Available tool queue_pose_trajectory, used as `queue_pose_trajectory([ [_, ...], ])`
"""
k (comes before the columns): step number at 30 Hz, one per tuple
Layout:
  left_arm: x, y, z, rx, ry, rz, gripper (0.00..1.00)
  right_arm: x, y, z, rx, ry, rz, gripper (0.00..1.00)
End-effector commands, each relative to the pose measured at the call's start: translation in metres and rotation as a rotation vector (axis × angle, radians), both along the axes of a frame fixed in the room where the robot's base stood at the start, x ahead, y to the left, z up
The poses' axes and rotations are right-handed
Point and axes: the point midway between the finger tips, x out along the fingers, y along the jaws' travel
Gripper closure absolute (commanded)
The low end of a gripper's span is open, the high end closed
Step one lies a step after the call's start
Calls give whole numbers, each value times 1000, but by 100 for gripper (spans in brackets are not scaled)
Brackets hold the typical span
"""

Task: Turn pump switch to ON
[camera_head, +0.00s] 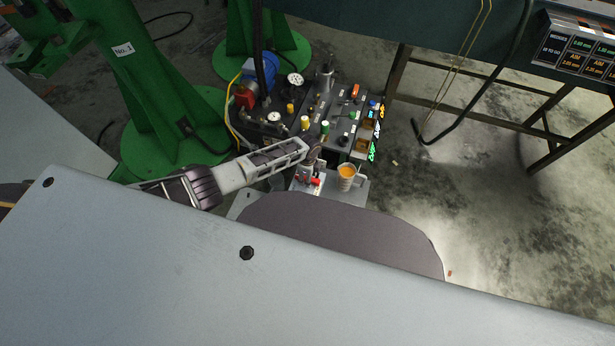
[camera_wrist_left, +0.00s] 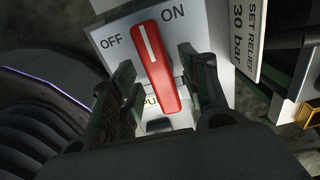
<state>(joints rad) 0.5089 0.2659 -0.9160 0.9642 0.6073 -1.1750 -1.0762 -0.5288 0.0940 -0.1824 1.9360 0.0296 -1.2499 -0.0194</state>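The pump switch is a red handle (camera_wrist_left: 156,75) with a white line, on a pale plate (camera_wrist_left: 122,62) marked OFF at left and ON at right. In the left wrist view its white line points up between the two words, so I cannot tell which position is set. My left gripper (camera_wrist_left: 157,72) has one finger on each side of the handle, with narrow gaps visible. In the head view the red switch (camera_head: 316,182) is small, just below my left gripper (camera_head: 313,160). My right gripper is out of view.
A pump panel (camera_head: 338,115) with gauges, knobs and lit displays stands behind the switch. A cup of orange liquid (camera_head: 346,177) stands just right of the switch. A "SET RELIEF 30 bar" sign (camera_wrist_left: 244,35) is close right of my fingers. Green stands (camera_head: 165,115) rise at left.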

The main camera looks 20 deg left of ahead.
Motion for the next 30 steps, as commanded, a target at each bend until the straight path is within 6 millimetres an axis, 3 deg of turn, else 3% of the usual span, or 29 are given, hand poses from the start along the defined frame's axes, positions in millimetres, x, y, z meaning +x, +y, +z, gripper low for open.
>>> queue_pose_trajectory([
  [14, 1, 0, 5, 0, 0, 2, 55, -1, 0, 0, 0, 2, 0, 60],
  [30, 1, 0, 46, -1, -1, 2, 55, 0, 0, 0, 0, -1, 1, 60],
])
